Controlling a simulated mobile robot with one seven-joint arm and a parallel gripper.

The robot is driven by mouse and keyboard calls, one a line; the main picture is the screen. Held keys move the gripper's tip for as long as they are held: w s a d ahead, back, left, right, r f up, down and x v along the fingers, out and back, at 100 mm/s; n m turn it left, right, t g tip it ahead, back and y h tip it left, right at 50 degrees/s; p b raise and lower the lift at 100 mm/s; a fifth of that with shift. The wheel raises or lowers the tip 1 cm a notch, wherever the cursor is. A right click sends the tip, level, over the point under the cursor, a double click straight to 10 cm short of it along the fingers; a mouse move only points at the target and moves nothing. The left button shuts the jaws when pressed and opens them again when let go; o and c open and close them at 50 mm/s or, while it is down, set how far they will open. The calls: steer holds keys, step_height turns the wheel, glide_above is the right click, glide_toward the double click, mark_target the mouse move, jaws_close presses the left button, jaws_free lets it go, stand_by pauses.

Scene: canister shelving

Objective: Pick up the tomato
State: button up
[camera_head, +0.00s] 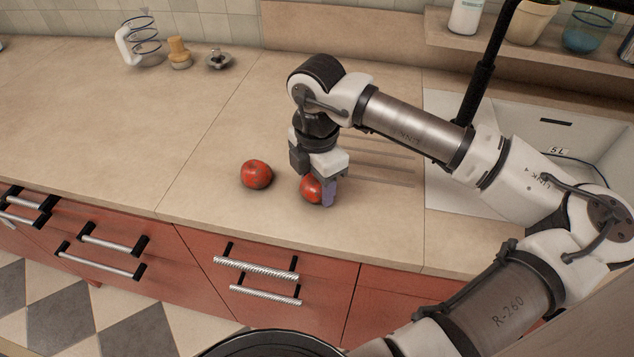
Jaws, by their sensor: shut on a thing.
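Two red tomatoes are on the beige counter (120,115). One tomato (256,174) sits free on the counter, just left of my gripper. The other tomato (310,188) is partly hidden by my gripper (318,190), which points down and is shut on it. This tomato is at or very near the counter surface; I cannot tell whether it is touching.
A sink (540,140) lies to the right, behind my arm. A wire-coil item (143,38), a wooden item (179,53) and a small metal item (218,60) stand at the back left. A shelf (445,38) holds several containers. The left counter is clear.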

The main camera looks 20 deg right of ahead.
steer(key=shift+r+p, duration=3.5)
steer(key=shift+r, duration=6.35)
steer(key=s+d+f+b, duration=0.1)
steer(key=s+d+f, duration=0.4)
steer(key=d, duration=1)
steer(key=s+d+f, duration=0.5)
steer(key=s+d, duration=0.1)
steer(key=d, duration=1)
steer(key=s+d+f+b, duration=0.1)
steer(key=s+d+f, duration=0.3)
steer(key=d, duration=1.1)
steer(key=shift+s+d+f+b, duration=0.35)
steer(key=shift+s+f, duration=0.05)
steer(key=shift+s, duration=0.45)
steer(key=shift+f+b, duration=3.9)
steer(key=shift+f, duration=5.05)
